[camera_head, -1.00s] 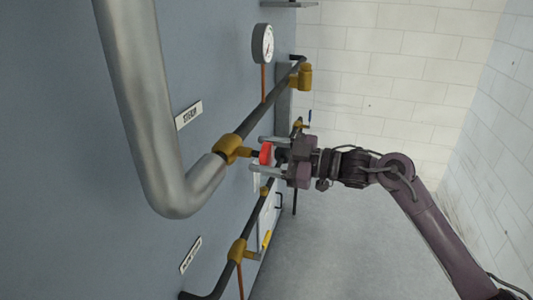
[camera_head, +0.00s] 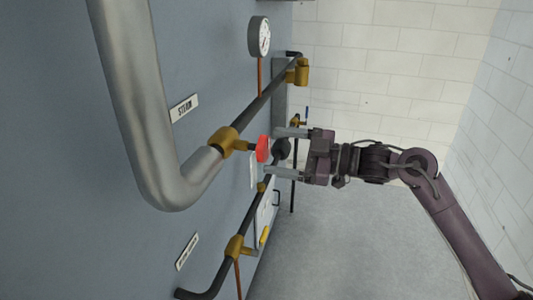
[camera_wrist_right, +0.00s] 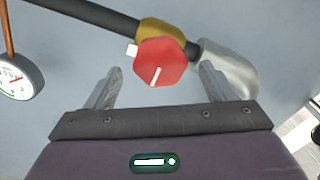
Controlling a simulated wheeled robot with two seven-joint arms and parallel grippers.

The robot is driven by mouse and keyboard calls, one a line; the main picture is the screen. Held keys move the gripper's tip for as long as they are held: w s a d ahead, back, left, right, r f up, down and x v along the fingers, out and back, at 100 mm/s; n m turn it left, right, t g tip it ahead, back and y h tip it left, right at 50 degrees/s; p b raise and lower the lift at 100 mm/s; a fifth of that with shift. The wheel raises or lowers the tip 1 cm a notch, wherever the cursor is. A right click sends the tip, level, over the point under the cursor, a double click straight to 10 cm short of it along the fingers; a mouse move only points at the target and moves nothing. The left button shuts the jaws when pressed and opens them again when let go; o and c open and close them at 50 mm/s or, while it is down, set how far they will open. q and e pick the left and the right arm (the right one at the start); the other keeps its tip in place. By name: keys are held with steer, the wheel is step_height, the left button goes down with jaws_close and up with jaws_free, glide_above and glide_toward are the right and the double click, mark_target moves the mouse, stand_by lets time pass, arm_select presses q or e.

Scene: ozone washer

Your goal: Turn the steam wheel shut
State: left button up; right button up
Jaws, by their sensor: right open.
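The red steam wheel (camera_head: 262,149) sits on a brass valve (camera_head: 226,141) on the dark pipe, beside the "STEAM" label (camera_head: 184,108). In the right wrist view the wheel (camera_wrist_right: 160,62) faces the camera, with a white line on its face tilted slightly from upright. My right gripper (camera_head: 282,152) is open, its fingers spread wide. It is just to the right of the wheel in the head view. In the right wrist view its fingertips (camera_wrist_right: 162,72) are on either side of the wheel's lower part, apart from it. My left gripper is not in view.
A thick silver pipe (camera_head: 135,90) bends down beside the valve. A pressure gauge (camera_head: 259,37) is above. A lower brass valve (camera_head: 235,247) with a yellow handle (camera_head: 265,235) is below. Open floor (camera_head: 340,240) lies to the right of the panel.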

steer(key=v, duration=0.3)
steer(key=shift+s+d+b, duration=0.15)
steer(key=shift+d+b, duration=0.1)
steer(key=shift+b, duration=0.15)
